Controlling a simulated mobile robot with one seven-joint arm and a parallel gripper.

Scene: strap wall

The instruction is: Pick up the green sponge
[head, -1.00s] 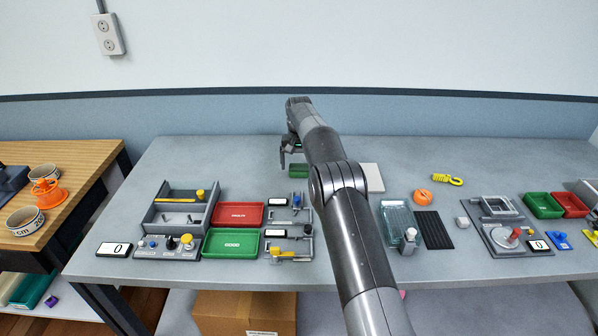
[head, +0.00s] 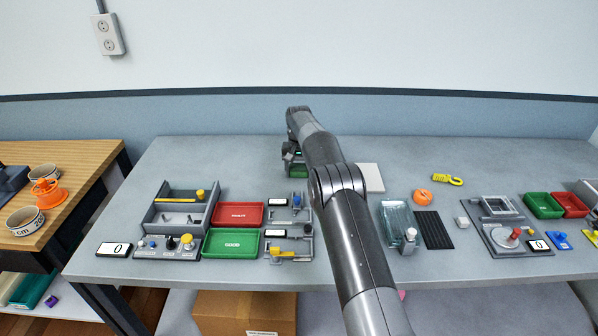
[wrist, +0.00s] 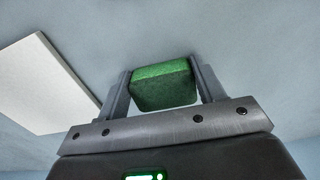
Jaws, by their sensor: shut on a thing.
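The green sponge (wrist: 165,86) is between the two fingers of my gripper (wrist: 162,88) in the wrist view, and the fingers are shut on its sides. In the head view the sponge (head: 298,171) shows as a small green block on the grey table, partly hidden by my gripper (head: 292,160) and arm. I cannot tell whether the sponge is touching the table.
A white flat pad (head: 370,178) lies just right of the sponge and also shows in the wrist view (wrist: 40,85). A red tray (head: 238,214) and a green tray (head: 231,243) are nearer the front. The table (head: 235,160) is clear behind and left of the sponge.

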